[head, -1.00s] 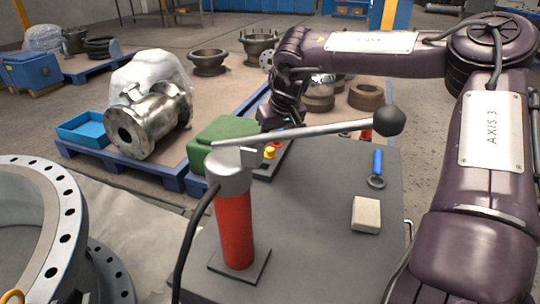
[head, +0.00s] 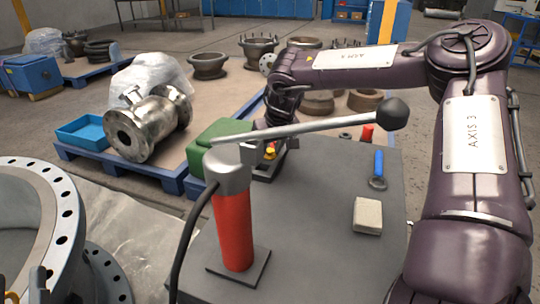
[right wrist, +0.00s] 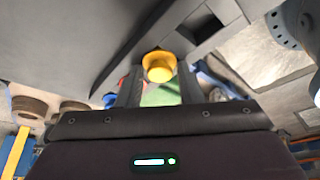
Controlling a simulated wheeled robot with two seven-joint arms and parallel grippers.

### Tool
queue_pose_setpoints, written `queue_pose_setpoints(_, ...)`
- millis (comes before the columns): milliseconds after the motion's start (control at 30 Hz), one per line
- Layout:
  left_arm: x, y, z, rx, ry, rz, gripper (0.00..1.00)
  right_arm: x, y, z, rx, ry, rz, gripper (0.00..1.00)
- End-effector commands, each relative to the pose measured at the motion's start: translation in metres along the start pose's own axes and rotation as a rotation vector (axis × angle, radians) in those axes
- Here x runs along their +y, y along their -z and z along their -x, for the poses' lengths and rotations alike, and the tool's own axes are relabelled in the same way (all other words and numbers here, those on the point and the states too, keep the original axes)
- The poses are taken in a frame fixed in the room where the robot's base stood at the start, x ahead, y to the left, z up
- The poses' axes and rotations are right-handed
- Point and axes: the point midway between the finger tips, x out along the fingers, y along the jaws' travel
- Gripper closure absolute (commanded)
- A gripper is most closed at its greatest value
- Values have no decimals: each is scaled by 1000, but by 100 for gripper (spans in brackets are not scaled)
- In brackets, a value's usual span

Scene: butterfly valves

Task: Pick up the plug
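The task's plug is most likely the small yellow piece (head: 270,152) at the far left edge of the grey work top, by the green box; I cannot be sure of its name. It also shows in the right wrist view as a round yellow cap (right wrist: 158,68). My right gripper (right wrist: 160,72) is open there, with one finger on each side of the cap; I see no clear contact. In the head view my right gripper (head: 268,150) is partly hidden behind the long lever. My left gripper is not in view.
A red post with a grey head (head: 233,215) and a long ball-ended lever (head: 320,128) stands on the work top (head: 310,240), between camera and gripper. A blue-handled tool (head: 378,168) and a pale block (head: 367,215) lie to the right. A green box (head: 207,145) stands behind.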

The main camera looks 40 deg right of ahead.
Motion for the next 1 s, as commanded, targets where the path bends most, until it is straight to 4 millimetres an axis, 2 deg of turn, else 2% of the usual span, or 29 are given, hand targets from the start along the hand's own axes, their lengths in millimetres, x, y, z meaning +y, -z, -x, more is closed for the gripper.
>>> queue_pose_setpoints(33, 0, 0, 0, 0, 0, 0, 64, 0, 0, 0, 0, 0, 0, 76)
queue_pose_setpoints(133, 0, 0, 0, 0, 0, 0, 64, 0, 0, 0, 0, 0, 0, 89)
queue_pose_setpoints(167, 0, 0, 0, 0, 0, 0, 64, 0, 0, 0, 0, 0, 0, 90)
queue_pose_setpoints(567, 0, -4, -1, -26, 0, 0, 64, 0, 3, 6, 1, 0, 0, 90)
queue_pose_setpoints(833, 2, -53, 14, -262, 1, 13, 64, 0, 14, 32, 3, 0, 0, 90)
queue_pose_setpoints(1000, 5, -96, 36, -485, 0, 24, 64, 0, 25, 58, 3, 0, 0, 90)
